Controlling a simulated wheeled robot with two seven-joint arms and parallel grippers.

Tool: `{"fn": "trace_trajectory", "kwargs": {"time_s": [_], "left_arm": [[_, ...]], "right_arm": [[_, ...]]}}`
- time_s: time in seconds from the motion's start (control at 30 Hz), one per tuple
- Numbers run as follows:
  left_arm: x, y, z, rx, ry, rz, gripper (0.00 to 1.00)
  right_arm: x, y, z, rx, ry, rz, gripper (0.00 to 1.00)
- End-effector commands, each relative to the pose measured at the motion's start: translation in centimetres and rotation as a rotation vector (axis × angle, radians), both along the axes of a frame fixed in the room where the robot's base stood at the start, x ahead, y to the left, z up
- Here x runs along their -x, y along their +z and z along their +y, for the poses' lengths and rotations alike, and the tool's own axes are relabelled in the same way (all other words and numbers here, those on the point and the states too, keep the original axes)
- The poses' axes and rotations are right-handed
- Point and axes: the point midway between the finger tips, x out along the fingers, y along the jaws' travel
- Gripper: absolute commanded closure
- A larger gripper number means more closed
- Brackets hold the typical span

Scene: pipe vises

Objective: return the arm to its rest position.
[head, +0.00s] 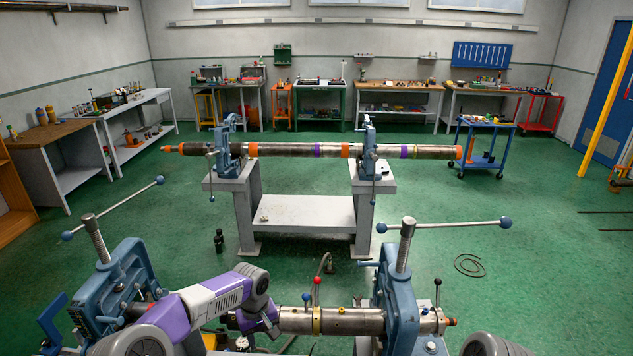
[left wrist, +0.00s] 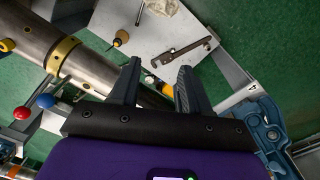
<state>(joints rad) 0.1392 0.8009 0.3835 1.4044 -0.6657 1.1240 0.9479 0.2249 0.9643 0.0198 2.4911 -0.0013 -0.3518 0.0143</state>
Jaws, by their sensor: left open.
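My left arm (head: 215,298), purple and white, reaches in from the lower left over the near pipe (head: 350,321), between two blue vises. In the head view its fingers are hard to make out against the pipe. In the left wrist view my left gripper (left wrist: 156,78) has its two dark fingers apart. The pipe (left wrist: 35,38), with a brass collar (left wrist: 62,54), runs diagonally past the left finger and behind the gripper. I see nothing clasped between the fingers. My right gripper is not in view.
The near left vise (head: 105,285) and near right vise (head: 398,290) have long handles sticking out. Red (head: 317,281) and blue-knobbed levers rise from the pipe. Below lies a pale shelf (left wrist: 165,40) with a wrench and a screwdriver. A second pipe bench (head: 305,214) stands beyond; green floor lies between.

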Motion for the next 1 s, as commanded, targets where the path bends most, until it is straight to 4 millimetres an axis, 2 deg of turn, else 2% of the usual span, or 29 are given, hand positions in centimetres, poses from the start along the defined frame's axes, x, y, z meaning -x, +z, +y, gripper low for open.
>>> {"fn": "trace_trajectory", "kwargs": {"time_s": [0.03,0.27,0.37,0.47,0.6,0.7,0.8,0.9,1.0], "left_arm": [[0.7,-2.1,-0.6,0.022,-0.030,0.013,0.54],[3.9,-8.8,-3.3,0.144,-0.144,0.026,0.54],[5.9,-12.1,-4.6,0.207,-0.188,0.028,0.54],[8.7,-16.0,-5.8,0.277,-0.226,0.026,0.54],[14.3,-22.2,-7.3,0.375,-0.254,0.007,0.54],[18.6,-25.8,-7.4,0.407,-0.249,-0.021,0.54],[22.4,-28.4,-6.8,0.400,-0.237,-0.048,0.54],[25.4,-29.9,-5.9,0.371,-0.230,-0.065,0.54],[27.2,-30.6,-5.1,0.342,-0.228,-0.077,0.54]], "right_arm": [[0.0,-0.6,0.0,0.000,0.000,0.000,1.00],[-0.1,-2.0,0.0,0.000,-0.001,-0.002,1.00],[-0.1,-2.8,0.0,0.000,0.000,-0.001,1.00],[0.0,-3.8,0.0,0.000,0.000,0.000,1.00],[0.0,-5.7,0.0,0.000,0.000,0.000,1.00],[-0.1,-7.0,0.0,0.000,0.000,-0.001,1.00],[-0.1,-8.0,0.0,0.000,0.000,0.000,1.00],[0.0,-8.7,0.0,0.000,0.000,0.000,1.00],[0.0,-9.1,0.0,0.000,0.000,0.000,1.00]]}}
